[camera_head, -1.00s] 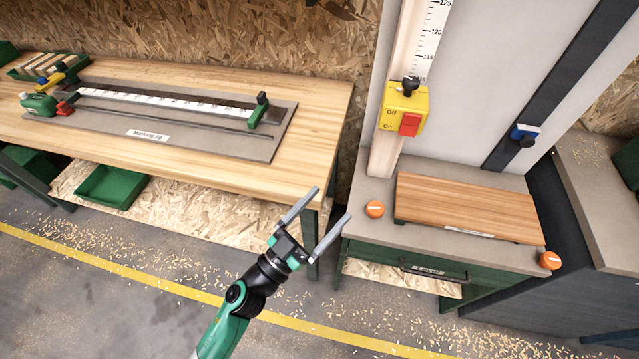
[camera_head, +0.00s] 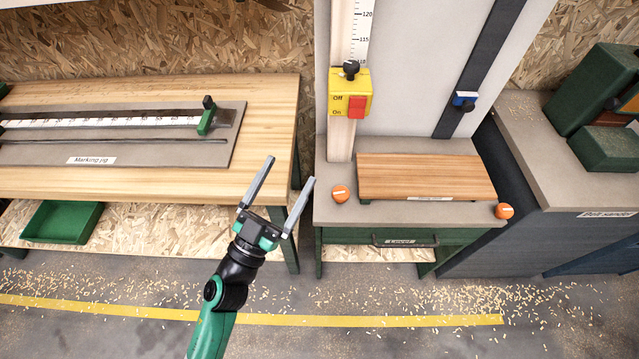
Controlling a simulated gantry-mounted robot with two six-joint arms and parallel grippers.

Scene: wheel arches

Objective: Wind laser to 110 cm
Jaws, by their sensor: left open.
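The yellow laser box (camera_head: 349,94) sits on a pale vertical post, with Off and On labels, a red switch (camera_head: 357,107) and a black knob (camera_head: 351,69) on top. A white scale (camera_head: 362,25) runs up the post above it, with 120 and 115 readable. The scale near the box's top is too small or covered to read exactly. My left gripper (camera_head: 287,170) is open and empty, in front of the gap between the two benches, left of and below the box. It touches nothing that I can see. My right gripper is not in view.
A wooden board (camera_head: 425,178) lies on the grey station top between two orange knobs (camera_head: 340,194) and (camera_head: 504,211). A dark rail with a blue clamp (camera_head: 464,101) stands right. The marking jig (camera_head: 120,150) lies on the left bench. A belt sander stand (camera_head: 570,180) is far right.

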